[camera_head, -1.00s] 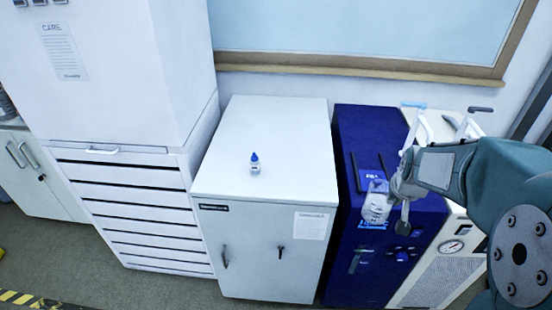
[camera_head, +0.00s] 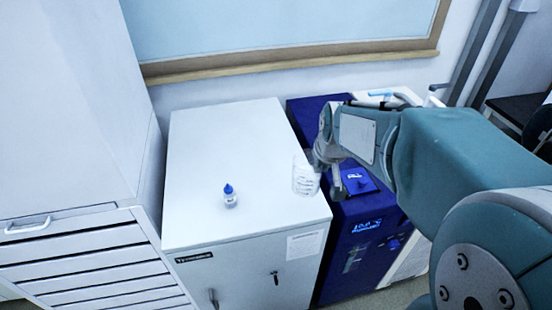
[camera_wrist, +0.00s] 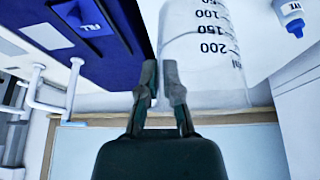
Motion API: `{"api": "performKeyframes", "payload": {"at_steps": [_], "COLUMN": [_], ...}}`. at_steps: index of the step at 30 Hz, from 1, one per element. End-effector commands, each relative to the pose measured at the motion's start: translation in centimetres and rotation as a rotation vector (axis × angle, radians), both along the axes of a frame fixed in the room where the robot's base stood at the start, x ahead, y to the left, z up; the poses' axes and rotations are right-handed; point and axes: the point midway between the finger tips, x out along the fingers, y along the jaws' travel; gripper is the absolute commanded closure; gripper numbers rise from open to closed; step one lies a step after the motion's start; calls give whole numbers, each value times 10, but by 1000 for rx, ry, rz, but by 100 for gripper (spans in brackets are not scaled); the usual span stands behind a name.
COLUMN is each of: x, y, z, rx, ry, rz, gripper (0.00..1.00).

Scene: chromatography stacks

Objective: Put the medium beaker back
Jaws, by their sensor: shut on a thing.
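The medium beaker (camera_head: 304,178) is clear, with dark graduation marks. In the head view it shows at the right edge of the white cabinet's top (camera_head: 240,165); I cannot tell whether it touches that top. My gripper (camera_head: 322,163) is at the beaker's right side and shut on its wall. In the wrist view, the beaker (camera_wrist: 205,60) fills the upper middle, with marks such as 100, 150 and 200. My gripper's fingertips (camera_wrist: 160,75) meet at the beaker's edge there. The beaker's far side is hidden or cut off.
A dark blue instrument (camera_head: 350,215) stands right of the cabinet. A drawer unit (camera_head: 85,255) stands left. The rear cabinet top is clear.

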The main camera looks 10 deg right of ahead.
Motion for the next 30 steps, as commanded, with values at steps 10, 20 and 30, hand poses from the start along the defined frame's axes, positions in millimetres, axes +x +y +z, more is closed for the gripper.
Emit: {"api": "performKeyframes", "payload": {"at_steps": [10, 20, 30], "x": [59, 90, 96], "y": [32, 32, 41], "z": [-34, -74, -108], "rx": [-12, -4, -10], "ry": [3, -2, 1], "rz": [8, 4, 5], "gripper": [100, 100, 100]}}
